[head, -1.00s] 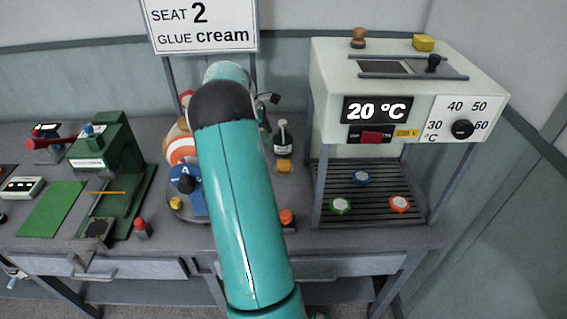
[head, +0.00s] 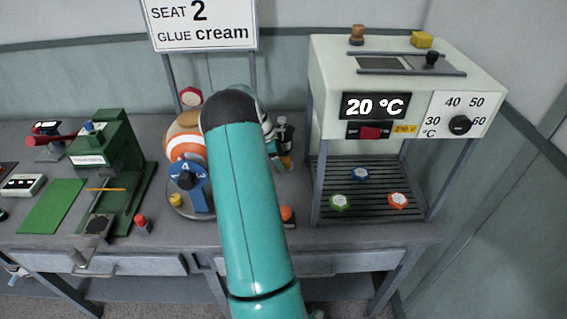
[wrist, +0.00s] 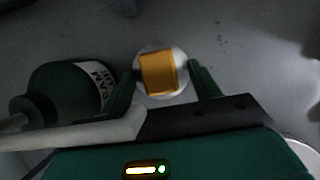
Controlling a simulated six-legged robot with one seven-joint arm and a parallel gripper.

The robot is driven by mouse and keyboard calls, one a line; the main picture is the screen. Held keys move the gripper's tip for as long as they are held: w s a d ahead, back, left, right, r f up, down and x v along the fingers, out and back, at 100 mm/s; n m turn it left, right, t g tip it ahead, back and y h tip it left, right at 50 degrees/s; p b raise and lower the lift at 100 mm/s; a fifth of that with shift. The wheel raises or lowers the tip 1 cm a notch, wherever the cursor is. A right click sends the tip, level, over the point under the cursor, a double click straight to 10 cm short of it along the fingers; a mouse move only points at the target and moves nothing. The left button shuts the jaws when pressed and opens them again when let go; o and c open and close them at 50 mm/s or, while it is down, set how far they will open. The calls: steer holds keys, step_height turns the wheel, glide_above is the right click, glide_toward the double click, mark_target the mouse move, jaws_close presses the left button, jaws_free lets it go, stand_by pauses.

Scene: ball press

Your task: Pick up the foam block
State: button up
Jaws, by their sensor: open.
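An orange-yellow block, which looks like the foam block (wrist: 158,72), sits on a small round white base on the grey bench in the wrist view. The two green fingers of my gripper (wrist: 164,78) are open, one on each side of the block, with a gap on both sides. Contact is not visible. In the head view a bit of the orange block (head: 286,161) shows to the right of my arm. My arm hides most of the gripper there.
A dark green bottle (wrist: 72,92) labelled cream stands close beside the left finger. An oven reading 20 °C (head: 378,107) is at the right.

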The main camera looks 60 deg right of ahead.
steer(key=c, duration=1.1)
steer(key=shift+r, duration=0.15)
steer(key=shift+r, duration=0.55)
steer(key=w, duration=0.1)
steer(key=w+a, duration=0.1)
steer(key=w, duration=0.1)
steer(key=shift+w+a+f, duration=0.1)
steer(key=shift+w+a, duration=0.3)
step_height(320, 180, up, 14)
steer(key=shift+f, duration=0.1)
steer(key=o, duration=0.4)
steer(key=shift+s, duration=0.1)
steer(key=shift+c, duration=1.4)
